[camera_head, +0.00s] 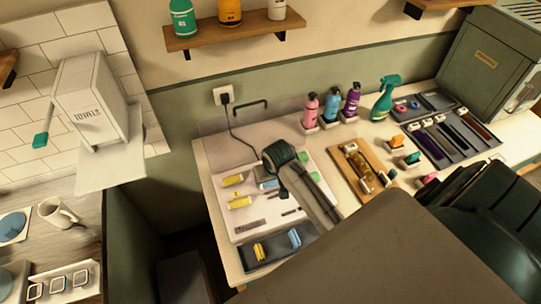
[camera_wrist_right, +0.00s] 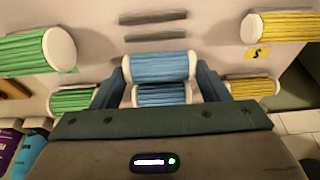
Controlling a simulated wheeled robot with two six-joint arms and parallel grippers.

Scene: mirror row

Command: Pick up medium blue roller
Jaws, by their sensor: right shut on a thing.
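My right gripper (camera_head: 275,172) is over the white roller mat (camera_head: 244,228) in the head view. In the right wrist view its two teal fingers (camera_wrist_right: 160,74) are shut on a blue roller (camera_wrist_right: 160,66) with white end caps, lying across between them. A second blue roller (camera_wrist_right: 161,95) shows just below it, partly hidden by the gripper body. In the head view one blue roller (camera_head: 268,184) shows beside the gripper; I cannot tell which one. Whether the held roller is clear of the mat is unclear. My left gripper is not in view.
Yellow rollers (camera_head: 240,202) and green rollers (camera_head: 314,177) lie on either side of the gripper. A dark tray (camera_head: 277,255) at the front holds a yellow and a blue roller. A wooden tray (camera_head: 349,171), bottles (camera_head: 311,110) and a green spray bottle (camera_head: 384,98) stand to the right.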

